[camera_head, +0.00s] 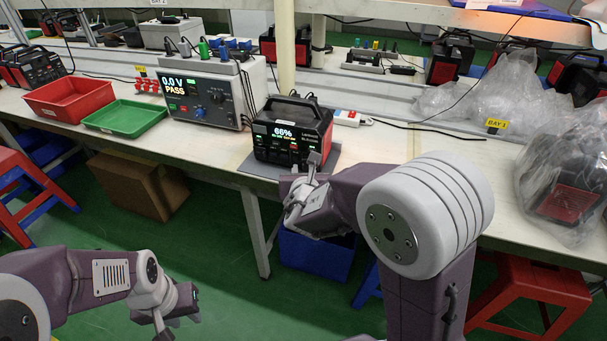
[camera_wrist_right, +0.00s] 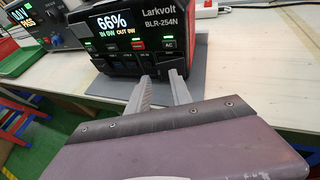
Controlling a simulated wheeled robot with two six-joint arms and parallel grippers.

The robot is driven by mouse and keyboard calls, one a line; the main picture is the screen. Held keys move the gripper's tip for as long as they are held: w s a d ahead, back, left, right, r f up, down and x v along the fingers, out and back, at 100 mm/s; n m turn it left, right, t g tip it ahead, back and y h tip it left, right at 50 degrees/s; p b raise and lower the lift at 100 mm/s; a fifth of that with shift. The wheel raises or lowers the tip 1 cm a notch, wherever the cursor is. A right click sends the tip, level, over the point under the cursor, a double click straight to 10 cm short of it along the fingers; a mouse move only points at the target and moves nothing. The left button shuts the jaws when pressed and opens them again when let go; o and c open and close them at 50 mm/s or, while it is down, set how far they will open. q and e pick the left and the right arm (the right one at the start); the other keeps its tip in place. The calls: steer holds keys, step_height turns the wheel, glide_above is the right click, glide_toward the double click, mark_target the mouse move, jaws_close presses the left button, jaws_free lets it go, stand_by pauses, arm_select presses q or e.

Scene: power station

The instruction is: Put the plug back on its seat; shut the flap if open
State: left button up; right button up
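The black and red power station (camera_head: 291,132) stands on a grey mat (camera_head: 262,169) at the table's front edge. Its display reads 66%; it also shows in the right wrist view (camera_wrist_right: 150,35). My right gripper (camera_head: 312,172) is in front of its lower front face. In the right wrist view its two fingers (camera_wrist_right: 160,88) are apart, with nothing seen between them; they overlap the lower front panel. I cannot make out a loose plug, its seat or the flap's state; the fingers hide part of the panel. My left gripper (camera_head: 165,322) hangs low at the bottom left, away from the table.
A tester (camera_head: 205,95) reading 0.0 V PASS stands left of the power station. Red (camera_head: 70,98) and green (camera_head: 126,117) trays lie further left. A white power strip (camera_head: 350,118) with a cable lies behind right. Plastic-wrapped units (camera_head: 565,190) stand at the right.

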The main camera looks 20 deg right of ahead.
steer(key=shift+w+d+f, duration=0.1)
steer(key=shift+w+f, duration=0.05)
steer(key=shift+w, duration=0.15)
steer(key=shift+c, duration=0.4)
jaws_close()
stand_by(0.9)
